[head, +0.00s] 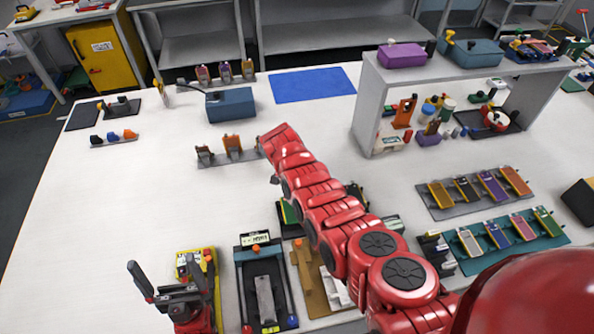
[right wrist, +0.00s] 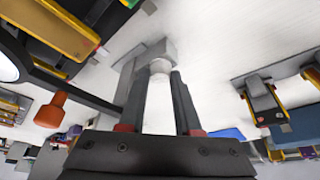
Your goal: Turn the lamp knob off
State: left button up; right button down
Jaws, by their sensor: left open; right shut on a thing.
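My right gripper (right wrist: 158,100) has its two dark fingers on either side of a small pale round knob (right wrist: 159,67), shut on it near the fingertips. The knob sits on a light grey block (right wrist: 150,50). I cannot tell its turn position. In the head view the red right arm reaches across the table to the middle, and its gripper is hidden. A bright white round face (right wrist: 6,66) with a dark bar shows at the left of the right wrist view; it may be the lamp. My left gripper (head: 170,268) is open and empty above the table's front left.
An orange knob (right wrist: 51,108) stands left of the fingers in the right wrist view. A blue box (head: 231,104) and blue mat (head: 312,84) lie at the back. A grey shelf (head: 366,115) stands right of the arm. The left of the white table is largely clear.

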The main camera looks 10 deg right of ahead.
jog(key=shift+s+r+n+t+y+p, duration=0.15)
jog(key=shift+n+t+y+p, duration=0.25)
jog(key=shift+n+p, duration=1)
jog(key=n+y, duration=0.1)
jog(key=n, duration=0.2)
jog(key=shift+d, duration=0.15)
jog(key=shift+f+n+t+y, duration=0.2)
jog(key=shift+n+t+y, duration=0.15)
jog(key=shift+n, duration=0.45)
jog(key=n+y+b, duration=0.1)
jog(key=n, duration=0.1)
jog(key=shift+f+n, duration=0.15)
jog(key=shift+n, duration=0.15)
jog(key=n+y+b, duration=0.1)
jog(key=n+b, duration=0.1)
jog(key=b, duration=0.1)
jog(key=shift+d+n, duration=0.1)
jog(key=shift+n, duration=0.2)
jog(key=shift+n+y+b, duration=0.25)
jog(key=shift+n+b, duration=0.15)
jog(key=shift+n, duration=0.1)
jog(key=shift+r, duration=0.2)
